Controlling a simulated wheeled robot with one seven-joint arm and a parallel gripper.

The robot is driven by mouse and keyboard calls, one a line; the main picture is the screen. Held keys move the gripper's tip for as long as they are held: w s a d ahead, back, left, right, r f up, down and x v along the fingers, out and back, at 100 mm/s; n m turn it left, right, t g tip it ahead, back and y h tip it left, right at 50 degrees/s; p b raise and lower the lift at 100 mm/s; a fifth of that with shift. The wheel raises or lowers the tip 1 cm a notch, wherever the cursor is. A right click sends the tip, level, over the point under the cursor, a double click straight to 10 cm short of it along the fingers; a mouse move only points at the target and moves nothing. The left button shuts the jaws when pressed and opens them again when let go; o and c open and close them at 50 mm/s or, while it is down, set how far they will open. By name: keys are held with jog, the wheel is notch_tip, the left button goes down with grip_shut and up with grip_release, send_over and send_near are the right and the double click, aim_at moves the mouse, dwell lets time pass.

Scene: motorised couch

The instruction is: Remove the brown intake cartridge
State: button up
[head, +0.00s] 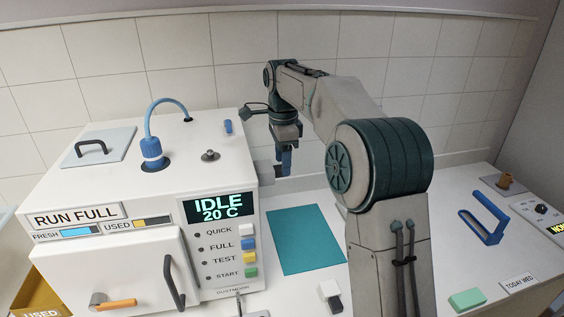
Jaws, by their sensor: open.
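My gripper (284,168), with blue fingers, points down just beyond the right side of the white machine (150,190). It is open, and nothing shows between its fingers. A grey part (267,173) juts from the machine's right side close to the fingers; I cannot tell whether they touch it. No brown cartridge can be made out for sure. A small brown piece (507,181) stands on a plate at the far right of the bench; I cannot tell whether it is the cartridge. My arm hides part of the bench.
The machine's display (219,207) reads IDLE 20 C. A blue hose (168,103) and a handled lid (99,147) are on its top. A teal mat (305,240) lies clear beside it. A blue handled object (484,226) and a green block (467,299) are at right.

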jog(key=shift+f, duration=0.55)
jog(key=c, duration=1.1)
jog(key=shift+o, duration=0.3)
jog(key=shift+d, duration=0.1)
jog(key=w+d+p, duration=0.1)
jog(key=d, duration=0.5)
jog(key=shift+w+d, duration=0.2)
dwell(0.3)
jog(key=shift+d, duration=0.15)
jog(key=shift+r+p, duration=0.1)
jog(key=shift+p, duration=0.2)
